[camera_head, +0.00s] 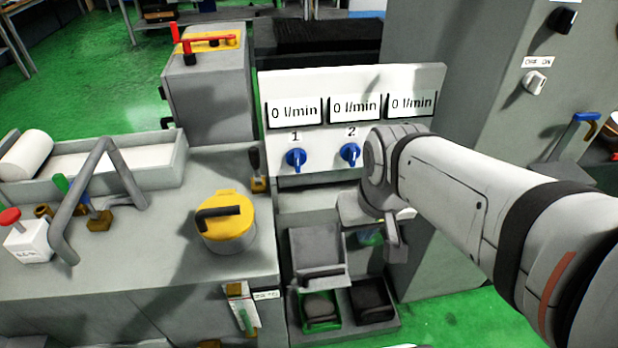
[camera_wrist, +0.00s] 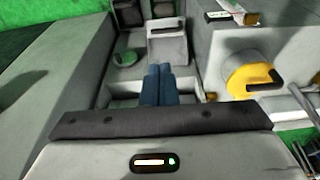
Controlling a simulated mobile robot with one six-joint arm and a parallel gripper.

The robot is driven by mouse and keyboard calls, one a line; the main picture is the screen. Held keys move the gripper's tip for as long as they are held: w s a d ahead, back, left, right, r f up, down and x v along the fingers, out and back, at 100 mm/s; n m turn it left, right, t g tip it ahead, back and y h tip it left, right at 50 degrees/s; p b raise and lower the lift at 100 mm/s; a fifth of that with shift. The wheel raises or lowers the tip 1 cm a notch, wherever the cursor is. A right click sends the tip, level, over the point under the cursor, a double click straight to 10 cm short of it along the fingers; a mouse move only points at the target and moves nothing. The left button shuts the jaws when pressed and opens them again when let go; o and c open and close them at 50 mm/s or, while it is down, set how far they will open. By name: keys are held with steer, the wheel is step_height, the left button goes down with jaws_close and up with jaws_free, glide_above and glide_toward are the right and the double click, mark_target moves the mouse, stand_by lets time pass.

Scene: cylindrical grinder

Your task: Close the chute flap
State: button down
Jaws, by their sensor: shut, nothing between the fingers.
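The chute flap (camera_head: 317,252) is a grey panel with a dark bar handle along its lower edge, at the lower middle of the head view. It appears to slope outward above the bins, looking open. In the wrist view the flap (camera_wrist: 168,50) is near the top, beyond my fingertips, with its handle at the far edge. My gripper (camera_wrist: 160,68) has its blue fingers together, shut and empty. The fingertips look apart from the flap, though the exact gap is unclear. In the head view my arm largely hides the gripper, which is right of the flap.
A green container (camera_head: 319,308) and a dark bin (camera_head: 372,299) are below the flap. A green round item (camera_wrist: 127,57) is beside the flap. The panel with blue knobs (camera_head: 296,158) is above. A yellow-lidded pot (camera_head: 226,221) stands on the bench to the left.

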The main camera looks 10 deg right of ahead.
steer(key=g+b, duration=0.1)
steer(key=b, duration=2.1)
glide_above(324, 273)
steer(key=w+d, duration=0.2)
steer(key=w, duration=0.1)
step_height(324, 273, down, 32)
steer(key=shift+s+a+f+b, duration=0.2)
steer(key=shift+f+b, duration=0.45)
steer(key=shift+f, duration=1.5)
steer(key=shift+s+d+f+b, duration=0.1)
steer(key=shift+s+f+b, duration=0.35)
steer(key=shift+f, duration=1.7)
steer(key=shift+s+a+f+b, duration=0.1)
steer(key=shift+f+b, duration=0.7)
steer(key=shift+f, duration=1.35)
